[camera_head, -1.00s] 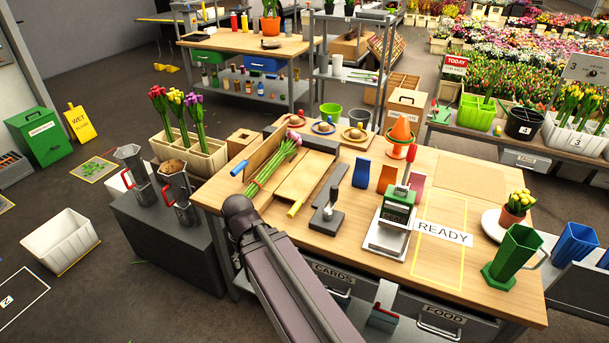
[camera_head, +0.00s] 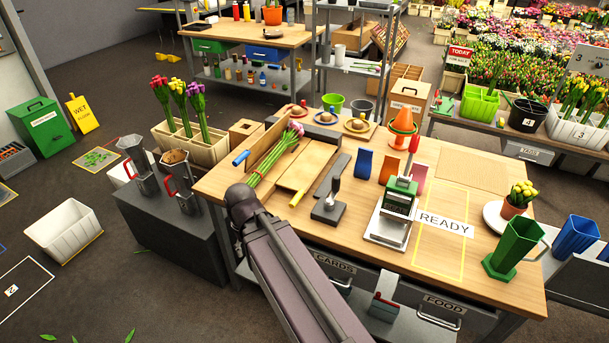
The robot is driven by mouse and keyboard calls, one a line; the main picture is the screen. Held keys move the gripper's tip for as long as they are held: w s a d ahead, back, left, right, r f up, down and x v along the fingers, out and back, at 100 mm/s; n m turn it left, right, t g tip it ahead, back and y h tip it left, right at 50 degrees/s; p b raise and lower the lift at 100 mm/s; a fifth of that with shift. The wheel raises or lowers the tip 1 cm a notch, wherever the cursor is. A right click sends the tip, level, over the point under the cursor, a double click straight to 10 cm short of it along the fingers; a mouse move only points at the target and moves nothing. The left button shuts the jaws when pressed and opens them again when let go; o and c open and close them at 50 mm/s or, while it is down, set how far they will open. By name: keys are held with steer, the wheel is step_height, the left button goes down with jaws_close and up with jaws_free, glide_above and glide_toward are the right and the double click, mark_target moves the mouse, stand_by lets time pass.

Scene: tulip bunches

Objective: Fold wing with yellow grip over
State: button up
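The wing with the yellow grip (camera_head: 297,198) is a pale wooden panel (camera_head: 307,166) that appears to lie flat, on the right side of the wooden folding board. The blue grip (camera_head: 241,158) is on the left side, beside a wooden panel (camera_head: 268,141) that looks raised. A tulip bunch (camera_head: 268,166) with green stems and pink heads lies between the two panels. My arm (camera_head: 282,265) reaches up from the bottom edge, its visible end in front of the bunch's stem ends. My gripper does not show, so its distance from the yellow grip cannot be told.
A dark stamp-like tool (camera_head: 329,207) stands right of the yellow grip. Metal jugs (camera_head: 180,182) stand on a grey cabinet at left. The yellow-outlined READY area (camera_head: 440,258) is clear around its label.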

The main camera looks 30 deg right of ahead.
steer(key=w+d+r+m+p, duration=0.4)
steer(key=w+d+m, duration=0.2)
steer(key=w+d, duration=0.4)
step_height(320, 180, up, 3)
steer(key=m+t+y+p, duration=0.1)
steer(key=m+t+p, duration=0.15)
steer(key=m, duration=0.25)
glide_above(296, 197)
steer(key=s+d, duration=0.2)
steer(key=s, duration=0.1)
steer(key=shift+w+a+g, duration=0.2)
steer(key=shift+a+g, duration=0.05)
steer(key=shift+g, duration=0.1)
steer(key=shift+f, duration=0.15)
steer(key=f+b, duration=0.4)
steer(key=w+a+f+b, duration=0.1)
steer(key=f+b, duration=0.3)
steer(key=b, duration=0.1)
steer(key=w+f+b, duration=0.1)
steer(key=f+b, duration=0.3)
steer(key=f, duration=0.1)
steer(key=shift+w+a, duration=0.15)
steer(key=shift+a, duration=0.1)
steer(key=shift+f, duration=0.1)
jaws_close()
